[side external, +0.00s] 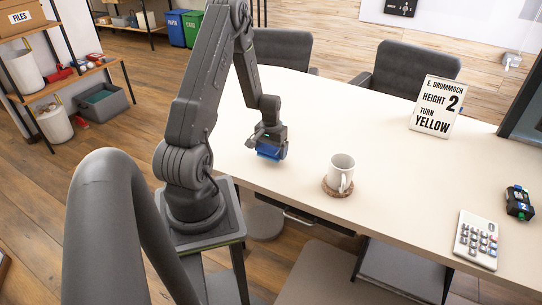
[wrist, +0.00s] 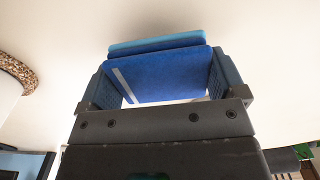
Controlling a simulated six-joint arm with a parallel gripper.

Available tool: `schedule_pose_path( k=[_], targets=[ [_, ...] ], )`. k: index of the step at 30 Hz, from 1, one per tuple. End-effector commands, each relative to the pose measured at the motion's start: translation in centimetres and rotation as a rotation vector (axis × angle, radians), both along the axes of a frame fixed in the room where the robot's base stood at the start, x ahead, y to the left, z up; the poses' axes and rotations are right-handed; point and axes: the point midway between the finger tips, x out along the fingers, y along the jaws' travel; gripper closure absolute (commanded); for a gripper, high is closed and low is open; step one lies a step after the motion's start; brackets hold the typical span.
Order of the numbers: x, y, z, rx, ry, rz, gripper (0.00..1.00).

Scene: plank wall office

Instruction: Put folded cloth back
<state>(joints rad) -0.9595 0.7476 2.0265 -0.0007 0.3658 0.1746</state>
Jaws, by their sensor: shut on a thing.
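The folded cloth (side external: 270,154) is blue and sits between the fingers of my gripper (side external: 269,143), low over the left part of the table. In the wrist view the cloth (wrist: 160,75) spans the gap between both fingers, with a lighter blue layer at its far edge and a pale stripe on its left. My gripper (wrist: 163,82) is shut on it. I cannot tell whether the cloth touches the tabletop.
A white mug (side external: 341,172) stands on a round cork coaster (side external: 337,188) to the right of my gripper. The table (side external: 400,180) also bears a sign card (side external: 436,107), a calculator (side external: 477,240) and a small dark device (side external: 519,202). The tabletop behind the mug is clear.

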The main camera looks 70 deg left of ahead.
Motion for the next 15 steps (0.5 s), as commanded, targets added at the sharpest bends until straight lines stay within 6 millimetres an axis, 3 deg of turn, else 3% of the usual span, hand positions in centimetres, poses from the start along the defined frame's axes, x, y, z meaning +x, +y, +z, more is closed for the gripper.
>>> schedule_pose_path(
  k=[6, 15],
  targets=[
    [0.0, 0.0, -2.6, -0.001, 0.001, 0.0, 0.29],
    [0.0, 0.0, -2.7, -0.001, 0.001, 0.0, 0.29]
  ],
)
